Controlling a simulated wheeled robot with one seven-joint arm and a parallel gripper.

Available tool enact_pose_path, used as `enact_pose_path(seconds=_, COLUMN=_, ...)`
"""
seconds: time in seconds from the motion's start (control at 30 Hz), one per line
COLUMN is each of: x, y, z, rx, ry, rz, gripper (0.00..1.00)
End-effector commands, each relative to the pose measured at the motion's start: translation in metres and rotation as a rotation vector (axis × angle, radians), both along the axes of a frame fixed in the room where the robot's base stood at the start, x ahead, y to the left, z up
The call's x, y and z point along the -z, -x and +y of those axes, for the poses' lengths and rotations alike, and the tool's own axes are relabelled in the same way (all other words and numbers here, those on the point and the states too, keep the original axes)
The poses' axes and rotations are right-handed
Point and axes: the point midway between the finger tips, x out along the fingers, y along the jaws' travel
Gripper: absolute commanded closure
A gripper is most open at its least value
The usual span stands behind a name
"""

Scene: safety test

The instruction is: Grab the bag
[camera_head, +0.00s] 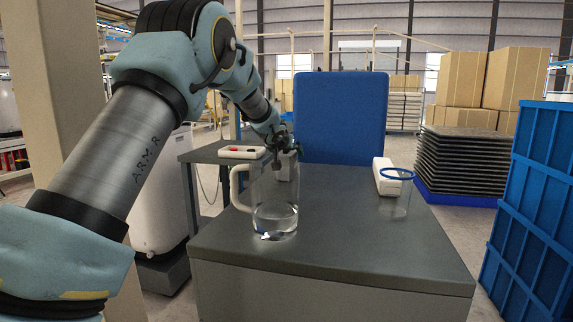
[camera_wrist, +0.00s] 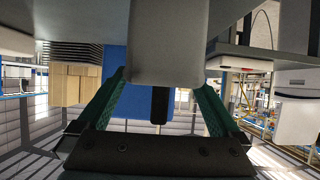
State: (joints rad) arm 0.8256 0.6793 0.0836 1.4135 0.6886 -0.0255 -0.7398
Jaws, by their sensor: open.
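I cannot clearly make out a bag. A pale grey, block-like thing (camera_head: 287,166) stands on the table behind the glass pitcher, partly hidden by it and by my gripper; it may be the bag. My gripper (camera_head: 281,148) is at its top. In the wrist view a large plain grey shape (camera_wrist: 166,45) comes down between the two green fingers of my open gripper (camera_wrist: 163,86). It looks like the same thing. I cannot tell whether the fingers touch it.
The clear pitcher (camera_head: 274,205) stands on the grey table (camera_head: 340,245), close in front of my gripper. A blue-rimmed clear cup (camera_head: 397,197) and a white box (camera_head: 386,178) are at right. A tall blue panel (camera_head: 341,115) rises behind. The table's front right is bare.

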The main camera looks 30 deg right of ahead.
Motion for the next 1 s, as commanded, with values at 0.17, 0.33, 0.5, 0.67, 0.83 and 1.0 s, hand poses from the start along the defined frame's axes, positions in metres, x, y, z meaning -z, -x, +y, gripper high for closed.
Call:
enact_pose_path(seconds=0.17, x=0.0076, y=-0.0125, z=-0.0111, rx=0.0, ry=0.001, rz=-0.001, gripper=0.0)
enact_pose_path(seconds=0.33, x=0.0094, y=-0.0143, z=-0.0126, rx=0.0, ry=0.001, rz=0.0, gripper=0.0)
enact_pose_path(seconds=0.5, x=0.0094, y=-0.014, z=-0.0126, rx=0.0, ry=0.001, rz=-0.001, gripper=0.07)
enact_pose_path(seconds=0.67, x=0.0093, y=-0.0138, z=-0.0126, rx=0.0, ry=0.001, rz=-0.001, gripper=0.25)
enact_pose_path(seconds=0.83, x=0.0094, y=-0.0138, z=-0.0126, rx=0.0, ry=0.001, rz=-0.001, gripper=0.44)
enact_pose_path(seconds=1.0, x=0.0094, y=-0.0137, z=-0.0126, rx=0.0, ry=0.001, rz=-0.001, gripper=0.63)
